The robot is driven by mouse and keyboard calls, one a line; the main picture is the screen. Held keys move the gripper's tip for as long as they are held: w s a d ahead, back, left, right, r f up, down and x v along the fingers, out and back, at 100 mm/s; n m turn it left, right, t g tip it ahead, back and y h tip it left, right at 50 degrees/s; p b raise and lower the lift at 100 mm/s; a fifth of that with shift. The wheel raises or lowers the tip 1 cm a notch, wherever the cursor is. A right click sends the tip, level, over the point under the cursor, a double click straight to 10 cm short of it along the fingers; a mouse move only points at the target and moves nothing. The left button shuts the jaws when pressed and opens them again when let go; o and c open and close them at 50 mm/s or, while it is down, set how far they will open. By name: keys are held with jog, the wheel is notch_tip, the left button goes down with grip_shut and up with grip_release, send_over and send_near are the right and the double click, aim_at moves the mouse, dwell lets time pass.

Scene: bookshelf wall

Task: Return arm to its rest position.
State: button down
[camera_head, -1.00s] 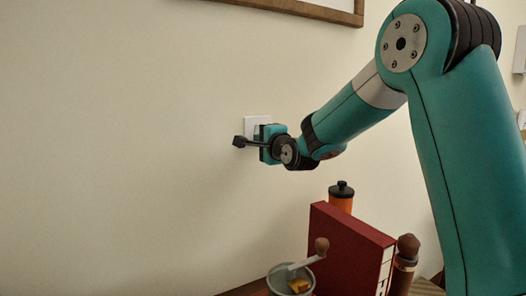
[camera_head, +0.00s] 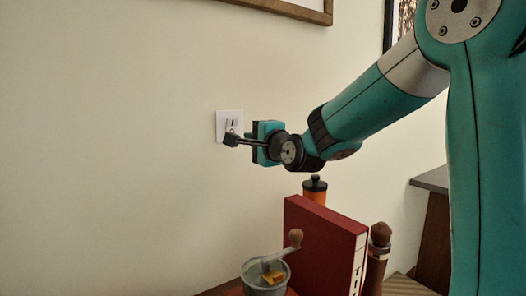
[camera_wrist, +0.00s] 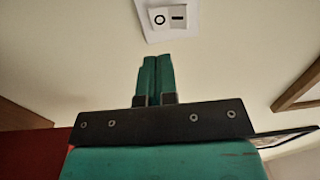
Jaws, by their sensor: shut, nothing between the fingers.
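My gripper (camera_head: 232,140) is at the end of the teal arm, in front of the cream wall and just over the lower part of a white wall plate (camera_head: 221,119). In the wrist view my gripper's fingers (camera_wrist: 155,58) are side by side, shut with nothing between them. There the wall plate (camera_wrist: 178,18) lies beyond the fingertips, with a round mark and a dark slot on it. Whether the fingers touch the wall cannot be told. The arm reaches in from the right, bent at the elbow.
Below the arm stand a red binder (camera_head: 318,240), an orange bottle with a black cap (camera_head: 315,190), a grinder with a crank (camera_head: 265,274) and a wooden pepper mill (camera_head: 378,250). A picture frame (camera_head: 290,8) hangs above. The wall at left is bare.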

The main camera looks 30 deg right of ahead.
jog(key=s, duration=0.3)
jog(key=s+a+b, duration=0.1)
jog(key=s, duration=0.1)
jog(key=s+a+f+n+g+y, duration=0.3)
jog(key=s+a+f+n+g, duration=0.15)
jog(key=a+n, duration=0.2)
jog(key=s+a+f+n+g+y, duration=0.2)
jog(key=s+a+f+n+g, duration=0.3)
jog(key=a, duration=0.3)
jog(key=s+a+f+n+g, duration=0.2)
jog(key=s+f+n+g, duration=0.2)
jog(key=s+n, duration=0.3)
jog(key=s+a+f+n+g, duration=0.2)
jog(key=s+f+n+g, duration=0.3)
jog(key=s, duration=0.5)
jog(key=shift+s+a+n+h, duration=0.25)
jog(key=shift+s+n+h, duration=0.15)
jog(key=shift+n, duration=0.45)
